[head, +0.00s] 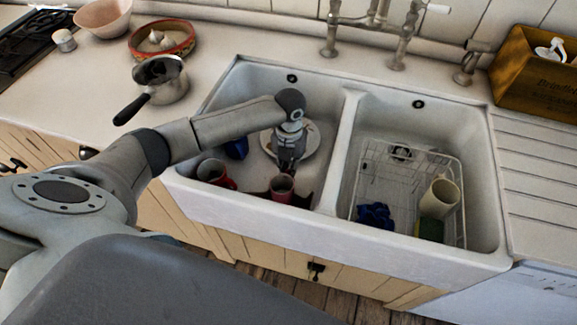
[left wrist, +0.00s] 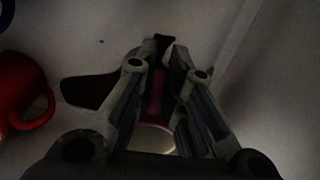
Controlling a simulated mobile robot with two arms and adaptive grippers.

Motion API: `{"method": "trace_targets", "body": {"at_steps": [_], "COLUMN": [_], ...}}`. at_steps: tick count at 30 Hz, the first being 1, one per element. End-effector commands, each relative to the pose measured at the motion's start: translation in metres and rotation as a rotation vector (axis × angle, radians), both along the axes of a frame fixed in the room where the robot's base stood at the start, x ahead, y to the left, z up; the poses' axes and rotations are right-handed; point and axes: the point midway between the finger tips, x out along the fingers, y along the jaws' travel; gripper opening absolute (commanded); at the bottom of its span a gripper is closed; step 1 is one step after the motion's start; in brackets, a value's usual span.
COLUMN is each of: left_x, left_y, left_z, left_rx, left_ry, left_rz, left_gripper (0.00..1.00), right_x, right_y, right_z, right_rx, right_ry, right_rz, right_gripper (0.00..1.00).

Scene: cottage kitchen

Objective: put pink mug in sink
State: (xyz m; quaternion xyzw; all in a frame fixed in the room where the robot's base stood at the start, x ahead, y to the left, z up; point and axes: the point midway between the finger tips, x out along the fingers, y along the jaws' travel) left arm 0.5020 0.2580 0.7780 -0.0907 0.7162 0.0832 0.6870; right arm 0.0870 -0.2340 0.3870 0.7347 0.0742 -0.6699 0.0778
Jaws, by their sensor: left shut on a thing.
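The pink mug (head: 281,188) is inside the left sink basin, close to its front wall. My left gripper (head: 285,168) reaches down into that basin and is shut on the mug. In the left wrist view the fingers (left wrist: 162,85) close around a strip of the pink mug (left wrist: 157,95), and its pale rim side shows below. The fingers hide much of it there. I cannot tell whether the mug touches the basin floor. The white double sink (head: 345,160) has two basins. My right gripper is out of view.
A red mug (head: 213,172), a blue item (head: 236,148) and a pale plate (head: 311,139) are in the left basin. The right basin holds a wire rack (head: 385,180) with a cream mug (head: 440,196). A saucepan (head: 165,82) stands on the left counter.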

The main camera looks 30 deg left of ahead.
Motion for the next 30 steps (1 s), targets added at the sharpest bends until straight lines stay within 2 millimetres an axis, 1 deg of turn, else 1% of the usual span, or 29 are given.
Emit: {"method": "trace_targets", "body": {"at_steps": [2,12,13,18,26,30], "left_x": [-0.0006,-0.0001,-0.0003,-0.0004,-0.0002,0.0006], "left_y": [0.0,0.0002,0.0003,0.0003,0.0003,0.0004], "left_z": [-0.0075,-0.0115,-0.012,-0.0113,-0.0109,-0.0036], "left_rx": [0.0,0.0,0.0,0.001,0.001,0.0], "left_ry": [0.002,0.0,0.0,0.0,0.0,-0.002], "left_rz": [0.0,0.0,0.0,0.0,0.0,0.0], "left_gripper": [0.0,0.0,0.13,0.33,0.33,0.33], "right_x": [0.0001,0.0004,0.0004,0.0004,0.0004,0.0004], "right_y": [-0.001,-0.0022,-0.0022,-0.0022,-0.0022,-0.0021], "right_z": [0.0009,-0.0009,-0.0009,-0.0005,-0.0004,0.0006], "right_rx": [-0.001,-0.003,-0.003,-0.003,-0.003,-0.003], "right_ry": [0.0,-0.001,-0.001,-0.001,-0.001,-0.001], "right_rz": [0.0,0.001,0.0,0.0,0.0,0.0], "right_gripper": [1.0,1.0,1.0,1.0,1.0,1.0]}}
